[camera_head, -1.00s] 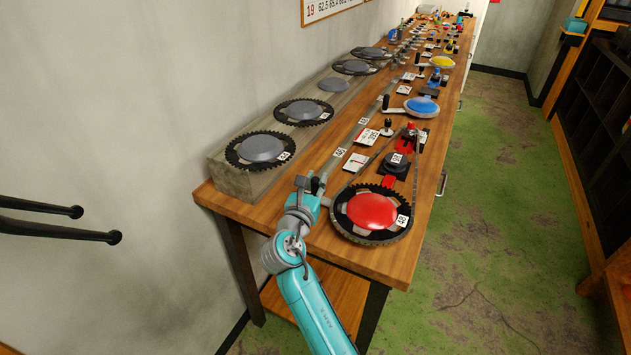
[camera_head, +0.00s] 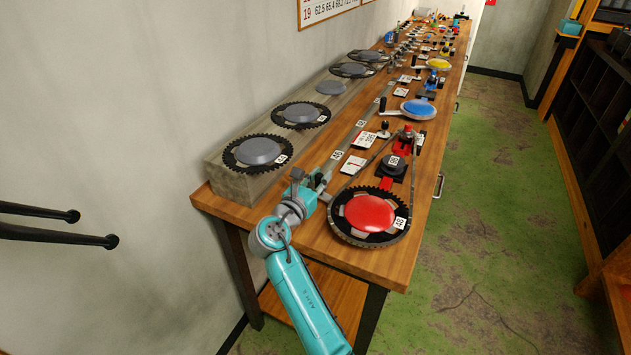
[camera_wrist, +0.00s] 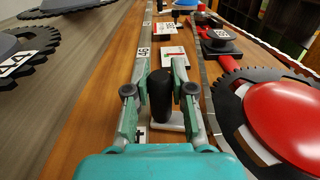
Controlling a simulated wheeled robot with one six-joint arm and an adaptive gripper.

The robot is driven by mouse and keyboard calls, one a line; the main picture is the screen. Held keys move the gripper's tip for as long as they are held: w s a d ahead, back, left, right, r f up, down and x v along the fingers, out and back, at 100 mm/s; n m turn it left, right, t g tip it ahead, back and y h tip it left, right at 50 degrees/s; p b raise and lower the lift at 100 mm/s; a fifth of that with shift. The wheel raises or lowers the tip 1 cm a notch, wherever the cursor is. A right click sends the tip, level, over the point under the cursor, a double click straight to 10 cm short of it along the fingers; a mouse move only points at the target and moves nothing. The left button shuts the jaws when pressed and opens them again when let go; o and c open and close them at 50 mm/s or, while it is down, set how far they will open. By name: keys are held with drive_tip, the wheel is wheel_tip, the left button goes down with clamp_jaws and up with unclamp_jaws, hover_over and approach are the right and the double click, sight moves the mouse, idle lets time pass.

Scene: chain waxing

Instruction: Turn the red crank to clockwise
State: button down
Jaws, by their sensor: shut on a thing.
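The red crank (camera_head: 369,212) is a domed red hub on a black toothed chainring at the table's near end, with a white label marked 48. A chain runs from it to a smaller red part behind. A grey crank arm reaches left from the hub to an upright black handle (camera_wrist: 161,96). My gripper (camera_wrist: 160,82) is shut on this handle, one finger on each side of it. In the head view my gripper (camera_head: 312,183) is left of the chainring. The handle is mostly hidden there.
Grey-hubbed chainrings (camera_head: 258,151) sit on a raised block (camera_head: 222,180) at the left. White label cards (camera_head: 353,165), a black round part (camera_head: 393,163) and a blue crank (camera_head: 418,107) lie farther back. The table's front edge is close to my arm.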

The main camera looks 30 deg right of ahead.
drive_tip(key=shift+w+d+m+g+h, duration=0.3)
drive_tip(key=shift+d+m+g+h, duration=0.1)
drive_tip(key=shift+d+m+g, duration=0.3)
drive_tip(key=shift+w+d+m+g+h, duration=0.25)
drive_tip(key=shift+d+m+g+h, duration=0.2)
drive_tip(key=shift+d+g, duration=0.35)
drive_tip(key=shift+w+d, duration=0.1)
drive_tip(key=shift+d, duration=0.7)
drive_tip(key=c, duration=1)
unclamp_jaws()
drive_tip(key=shift+d, duration=0.1)
drive_tip(key=shift+o, duration=0.2)
drive_tip(key=v, duration=1.2)
